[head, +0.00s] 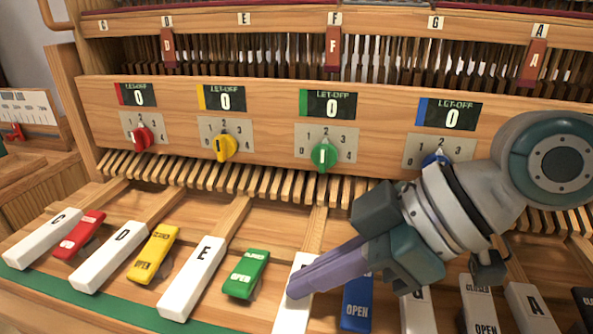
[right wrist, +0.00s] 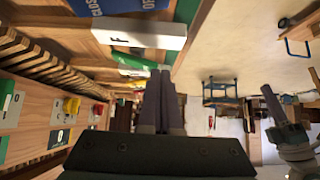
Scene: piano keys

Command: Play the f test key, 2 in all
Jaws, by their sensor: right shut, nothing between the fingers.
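The white F test key (head: 291,312) is in the lower middle of the head view, between the green and blue switches. My right gripper (head: 293,289) is shut and empty, its purple fingers lying across the key and hiding its letter. I cannot tell whether the fingertips touch the key or hover just over it. In the right wrist view, the shut right gripper (right wrist: 160,75) points toward the keys, with the F key (right wrist: 160,36) beyond it. My left gripper (right wrist: 271,101) seems to show at the right of that view, too small to tell its state.
White keys E (head: 195,280), D (head: 108,257) and C (head: 42,239) stand to the left, G and A to the right. The green switch (head: 246,274) and blue switch (head: 357,302) flank the F key. The green LET-OFF counter (head: 328,104) reads 0, above a green knob (head: 324,155).

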